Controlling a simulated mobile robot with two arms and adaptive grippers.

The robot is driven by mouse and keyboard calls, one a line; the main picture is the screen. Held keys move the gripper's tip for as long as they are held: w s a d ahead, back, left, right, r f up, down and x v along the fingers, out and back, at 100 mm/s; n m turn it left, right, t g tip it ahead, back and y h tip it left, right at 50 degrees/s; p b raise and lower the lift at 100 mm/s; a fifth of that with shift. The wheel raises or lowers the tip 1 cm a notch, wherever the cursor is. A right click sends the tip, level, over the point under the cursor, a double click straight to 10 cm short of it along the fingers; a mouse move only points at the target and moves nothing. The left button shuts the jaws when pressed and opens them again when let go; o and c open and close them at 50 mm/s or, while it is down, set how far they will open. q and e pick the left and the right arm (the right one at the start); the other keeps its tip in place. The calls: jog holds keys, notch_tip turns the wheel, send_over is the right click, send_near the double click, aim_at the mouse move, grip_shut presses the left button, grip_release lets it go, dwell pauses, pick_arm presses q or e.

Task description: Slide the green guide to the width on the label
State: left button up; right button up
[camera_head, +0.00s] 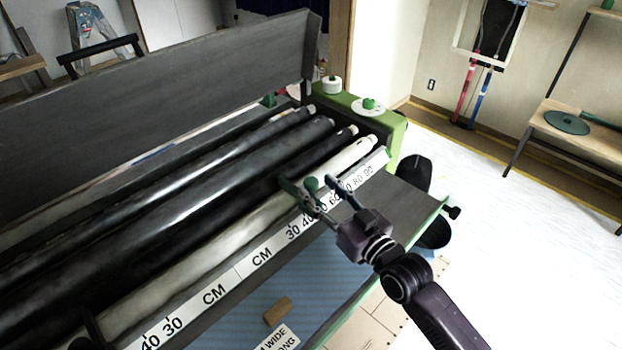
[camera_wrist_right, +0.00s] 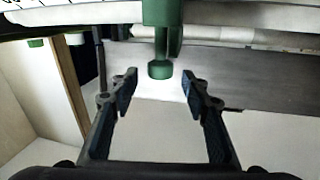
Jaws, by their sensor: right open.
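The green guide (camera_head: 290,188) sits on the white centimetre scale (camera_head: 238,272), near the printed 40 and 50. In the right wrist view the guide (camera_wrist_right: 162,14) hangs down from the top edge, with a round green knob (camera_wrist_right: 160,69) at its lower end. My right gripper (camera_head: 321,184) is open beside the guide. In the right wrist view its fingertips (camera_wrist_right: 160,84) stand either side of the knob, apart from it. The white label (camera_head: 276,338) lies at the bottom edge. Only "WIDE" and "ONG" can be read; its number is cut off. My left gripper is not in view.
Long dark and pale rollers (camera_head: 170,205) run behind the scale. A green end housing (camera_head: 395,128) closes the machine at the right. A tan block (camera_head: 277,311) lies on a blue surface below. White floor (camera_head: 530,260) is open at the right.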

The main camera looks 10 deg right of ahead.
aim_at(316, 186)
jog(key=x, duration=0.2)
jog(key=shift+w+a, duration=0.15)
jog(key=shift+w, duration=0.15)
jog(key=shift+w+a+f, duration=0.1)
jog(key=shift+w, duration=0.2)
jog(key=c, duration=0.5)
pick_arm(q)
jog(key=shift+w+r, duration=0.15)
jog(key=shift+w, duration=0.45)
pick_arm(e)
grip_shut()
